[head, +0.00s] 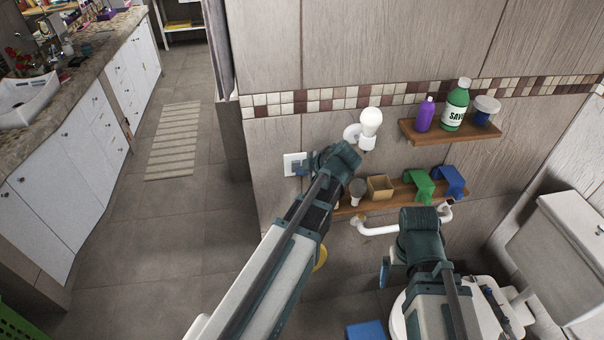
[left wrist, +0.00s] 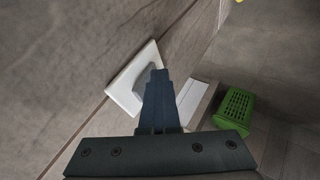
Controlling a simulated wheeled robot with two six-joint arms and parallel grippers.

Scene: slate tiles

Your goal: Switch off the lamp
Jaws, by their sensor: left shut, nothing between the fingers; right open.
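A white wall switch (head: 289,161) sits on the tiled wall to the left of the lamp. It also shows in the left wrist view (left wrist: 128,95), with a grey rocker. My left gripper (head: 299,169) is shut and empty, its tips at or very near the switch's right side. Whether they touch cannot be told. My right gripper (head: 385,271) is open, low near the toilet and away from the switch.
An upper shelf (head: 473,135) holds a purple bottle, a green bottle and a jar. A lower shelf (head: 350,208) carries a box and other items right beside my left wrist. A white pipe, a toilet and a blue box stand below. Open floor lies left.

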